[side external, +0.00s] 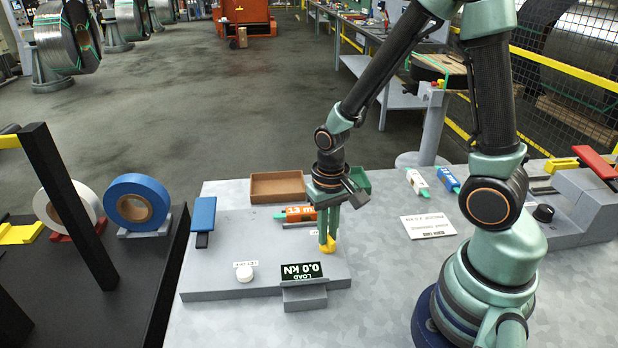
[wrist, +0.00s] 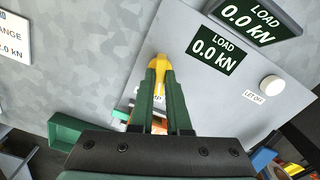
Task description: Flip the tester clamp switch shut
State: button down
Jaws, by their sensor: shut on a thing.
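The tester is a low grey slab (side external: 212,282) on the bench. The clamp switch is a small yellow lever (side external: 327,248) on its right part. It also shows in the wrist view (wrist: 159,64), with a partly covered label beside it. My gripper (side external: 327,232) points down at the switch. Its green fingers (wrist: 158,90) are shut on the yellow lever. The fingers hide part of the lever and its base. The load display (side external: 301,271) at the slab's front reads 0.0 kN.
A white let-off knob (side external: 244,273) and a blue-topped post (side external: 203,214) stand on the slab. An orange-bodied tool (side external: 300,213) lies just behind the switch. A brown tray (side external: 277,187) and a green tray (wrist: 72,131) are close by. A printed card (side external: 428,225) lies to the right.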

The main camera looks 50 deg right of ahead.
dwell(0.4)
jog(key=c, duration=0.9)
grip_release()
notch_tip(320, 180, up, 12)
jog(key=shift+r, duration=0.1)
jog(key=shift+r, duration=0.1)
notch_tip(320, 180, up, 7)
jog(key=n+t, duration=0.4)
jog(key=t, duration=0.1)
send_over(329, 239)
jog(key=shift+s+r+n+t, duration=0.2)
jog(key=shift+r+n+t, duration=0.1)
jog(key=shift+r+n, duration=0.1)
